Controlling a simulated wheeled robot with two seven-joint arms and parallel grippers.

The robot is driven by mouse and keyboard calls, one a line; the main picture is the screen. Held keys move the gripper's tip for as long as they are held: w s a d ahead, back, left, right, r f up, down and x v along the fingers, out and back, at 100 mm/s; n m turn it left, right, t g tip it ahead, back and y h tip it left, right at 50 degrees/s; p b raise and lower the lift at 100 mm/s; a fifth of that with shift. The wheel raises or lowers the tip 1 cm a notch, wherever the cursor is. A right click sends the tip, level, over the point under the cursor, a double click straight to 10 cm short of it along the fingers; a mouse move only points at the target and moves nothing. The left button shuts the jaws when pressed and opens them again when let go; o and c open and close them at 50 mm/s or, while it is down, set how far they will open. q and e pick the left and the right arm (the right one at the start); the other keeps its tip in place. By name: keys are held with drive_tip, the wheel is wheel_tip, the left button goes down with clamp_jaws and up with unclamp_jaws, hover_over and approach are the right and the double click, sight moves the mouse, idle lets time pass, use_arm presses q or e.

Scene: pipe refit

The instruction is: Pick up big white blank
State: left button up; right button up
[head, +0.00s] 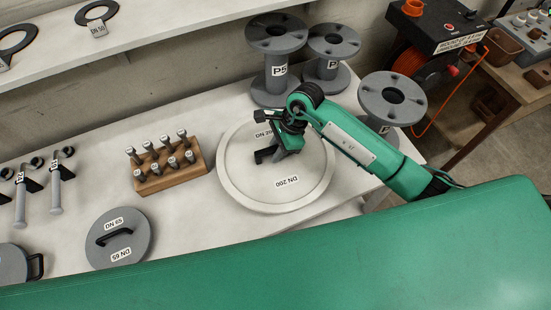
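The big white blank (236,181) is a large round disc lying flat on the white table, marked "DN 200" with a second label partly covered. My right gripper (268,156) is over the middle of the blank, where its black fingers show. The gripper and wrist hide the centre of the blank, so any handle there and any contact are hard to make out. I cannot tell whether the fingers are open or shut. My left gripper is not in view.
Grey flanged spools (275,68) stand behind the blank. A wooden block (170,172) with several bolts is to its left. A grey DN 65 blank (119,243) lies front left. The table (85,180) has clear patches between them. A shelf (150,25) runs along the back.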

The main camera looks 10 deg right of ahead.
clamp_jaws()
drive_tip(key=shift+r, duration=0.15)
wheel_tip(320, 180, up, 20)
drive_tip(key=b, duration=0.4)
